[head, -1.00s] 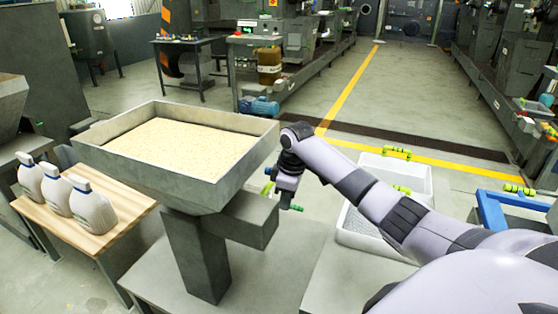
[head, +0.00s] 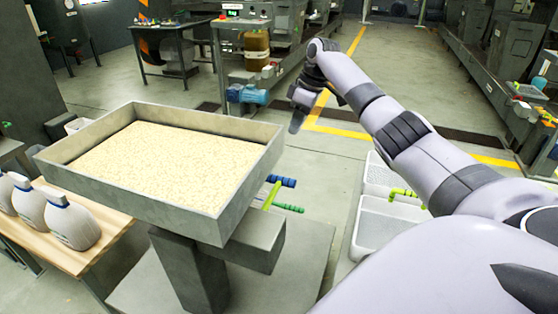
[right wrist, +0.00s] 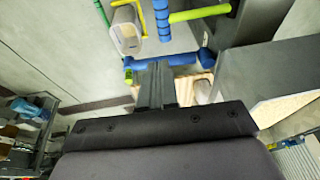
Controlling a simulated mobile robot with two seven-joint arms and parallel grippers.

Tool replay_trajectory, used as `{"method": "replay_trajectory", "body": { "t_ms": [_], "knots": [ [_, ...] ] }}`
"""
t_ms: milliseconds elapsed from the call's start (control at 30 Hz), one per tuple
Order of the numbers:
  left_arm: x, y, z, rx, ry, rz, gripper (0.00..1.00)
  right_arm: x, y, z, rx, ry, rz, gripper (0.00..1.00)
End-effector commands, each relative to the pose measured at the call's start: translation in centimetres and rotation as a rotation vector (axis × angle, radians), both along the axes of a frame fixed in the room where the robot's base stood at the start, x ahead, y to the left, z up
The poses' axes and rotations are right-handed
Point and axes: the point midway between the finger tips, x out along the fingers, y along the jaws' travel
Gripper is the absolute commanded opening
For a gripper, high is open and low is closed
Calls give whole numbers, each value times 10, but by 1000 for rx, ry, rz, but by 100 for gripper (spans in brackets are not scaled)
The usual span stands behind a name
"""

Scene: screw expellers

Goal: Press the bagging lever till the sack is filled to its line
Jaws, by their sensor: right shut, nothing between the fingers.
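In the head view, a blue-ended handle (head: 282,181) and a green-ended handle (head: 288,208) stick out to the right from beneath the hopper, beside a yellow-green bar (head: 270,196). I cannot tell which is the bagging lever. My right gripper (head: 295,127) is shut and empty, above and beyond these handles. In the right wrist view, its closed fingers (right wrist: 156,84) point towards a blue bar (right wrist: 180,60); contact cannot be judged. No fill line shows. My left gripper is not in view.
The grey hopper (head: 60,170) full of pale grain stands on a post at left centre. White jugs (head: 70,222) stand on a wooden table (head: 105,222) at the left. White crates (head: 378,228) sit on the right, partly behind my arm.

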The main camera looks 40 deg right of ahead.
Motion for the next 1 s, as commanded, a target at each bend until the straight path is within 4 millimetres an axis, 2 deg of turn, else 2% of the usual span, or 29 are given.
{"method": "replay_trajectory", "body": {
  "t_ms": [467,667,1000],
  "knots": [
    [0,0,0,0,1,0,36,1,0,-3,2,0,-1,0],
    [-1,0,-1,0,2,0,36,7,6,-31,3,3,0,0],
    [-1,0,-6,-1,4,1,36,22,20,-99,3,3,-1,0]
  ]
}}
